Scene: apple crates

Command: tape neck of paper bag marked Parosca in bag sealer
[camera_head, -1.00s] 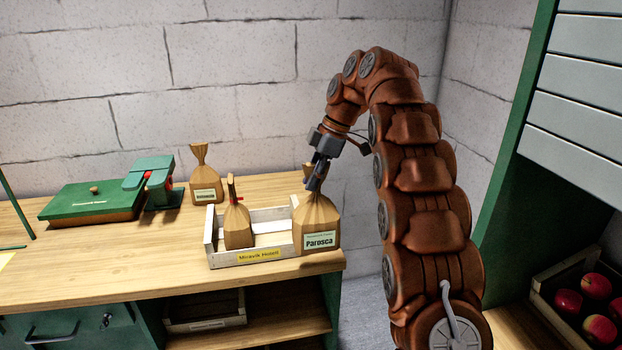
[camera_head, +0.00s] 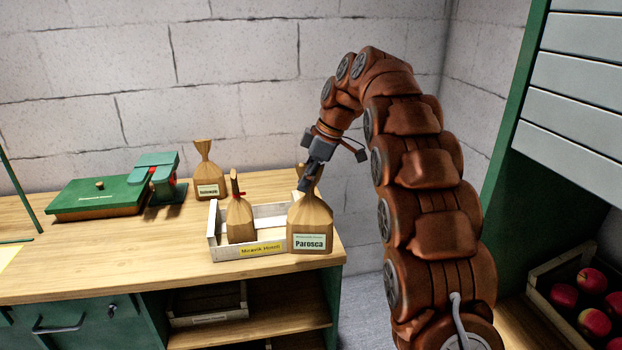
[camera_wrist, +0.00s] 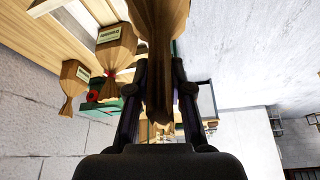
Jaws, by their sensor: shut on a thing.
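The brown paper bag marked Parosca (camera_head: 310,225) is upright at the right end of the bench, in front of the crate's right side. My gripper (camera_head: 308,180) is shut on its neck from above. In the wrist view the bag's neck (camera_wrist: 158,60) runs between the two fingers (camera_wrist: 158,105). Whether the bag's base touches the bench top I cannot tell. The bag sealer (camera_head: 160,180), green with red parts, stands at the back left of the bench; it is partly visible behind the bags in the wrist view.
A wooden crate labelled Miravik Hotell (camera_head: 262,249) holds a bag with a red-taped neck (camera_head: 240,220). Another bag (camera_head: 208,176) stands beside the sealer. A green-lidded box (camera_head: 98,198) lies left of the sealer. Apples (camera_head: 592,290) sit in a crate at far right.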

